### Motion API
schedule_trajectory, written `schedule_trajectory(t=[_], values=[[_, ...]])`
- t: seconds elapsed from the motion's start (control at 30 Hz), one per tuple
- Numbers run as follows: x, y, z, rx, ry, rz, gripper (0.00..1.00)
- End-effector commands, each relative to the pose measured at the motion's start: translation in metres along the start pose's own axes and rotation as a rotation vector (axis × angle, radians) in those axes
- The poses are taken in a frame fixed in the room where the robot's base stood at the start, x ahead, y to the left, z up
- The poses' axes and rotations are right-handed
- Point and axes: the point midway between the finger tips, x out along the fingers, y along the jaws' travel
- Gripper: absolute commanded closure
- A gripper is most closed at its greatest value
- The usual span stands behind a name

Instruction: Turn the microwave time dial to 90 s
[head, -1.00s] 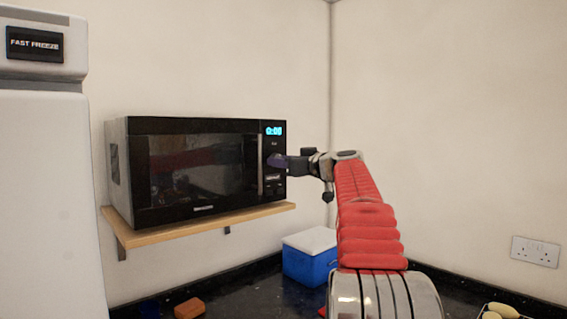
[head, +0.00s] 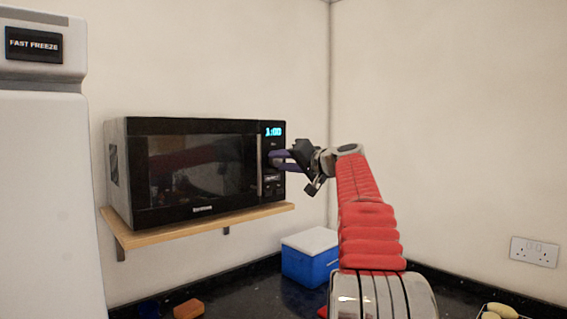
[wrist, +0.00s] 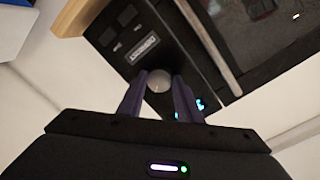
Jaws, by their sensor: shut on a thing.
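The black microwave (head: 195,170) stands on a wooden wall shelf, and its lit display (head: 273,132) reads 1:00. My gripper (head: 277,158) reaches the control panel on the microwave's right side, below the display. In the wrist view, the round grey time dial (wrist: 159,82) sits between my two purple fingers, and my gripper (wrist: 160,84) is shut on it. The wrist view is strongly rotated relative to the microwave. The dial is mostly hidden by the fingers in the head view.
The wooden shelf (head: 200,227) juts out under the microwave. A blue box with a white lid (head: 311,266), an orange-brown block (head: 189,309) and yellow items (head: 502,310) are on the dark counter below. A white fridge (head: 48,190) stands at left.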

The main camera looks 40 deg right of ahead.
Motion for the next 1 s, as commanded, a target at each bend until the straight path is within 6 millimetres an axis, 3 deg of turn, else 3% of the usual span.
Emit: schedule_trajectory(t=[0.5, 1.0], values=[[0.0001, 0.0057, -0.0006, 0.429, -0.029, 0.001, 0.91], [0.0005, 0.0072, 0.0, 0.544, -0.038, 0.001, 0.91]])
